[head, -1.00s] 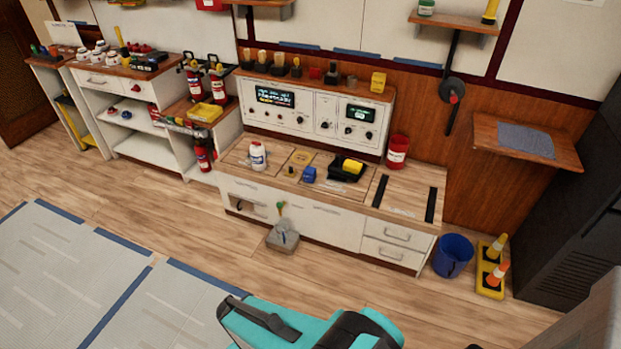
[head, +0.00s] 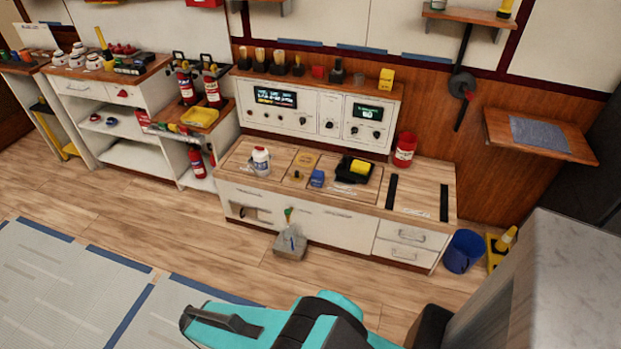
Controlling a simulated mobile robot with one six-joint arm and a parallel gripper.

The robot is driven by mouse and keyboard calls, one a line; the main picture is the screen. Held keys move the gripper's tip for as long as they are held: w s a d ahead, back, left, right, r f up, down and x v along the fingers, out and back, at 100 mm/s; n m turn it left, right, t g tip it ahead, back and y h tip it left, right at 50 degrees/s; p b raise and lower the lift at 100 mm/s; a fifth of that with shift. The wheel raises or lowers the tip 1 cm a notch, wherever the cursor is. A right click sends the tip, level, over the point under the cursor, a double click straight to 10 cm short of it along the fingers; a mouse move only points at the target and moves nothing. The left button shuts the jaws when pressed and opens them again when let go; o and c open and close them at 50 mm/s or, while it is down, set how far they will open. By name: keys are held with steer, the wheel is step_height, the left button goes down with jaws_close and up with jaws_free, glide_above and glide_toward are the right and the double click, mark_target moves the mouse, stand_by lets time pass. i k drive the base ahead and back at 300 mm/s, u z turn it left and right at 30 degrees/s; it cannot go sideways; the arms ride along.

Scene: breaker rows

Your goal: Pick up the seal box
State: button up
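No label marks the seal box, so I cannot tell for sure which thing it is. A small yellow box (head: 386,78) stands at the right end of the ledge above the instrument panel. Both boxes are apart from my arm. My teal and black arm shows at the bottom edge, well in front of the counter. My gripper's fingers are not visible.
A white bottle (head: 261,162) and a red tub (head: 405,150) stand on the counter. A grey block (head: 570,285) fills the lower right. Floor before the counter is mostly clear.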

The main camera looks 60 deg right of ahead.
mark_target(317, 176)
steer(key=z, duration=0.3)
steer(key=i, duration=1.15)
steer(key=z, duration=0.5)
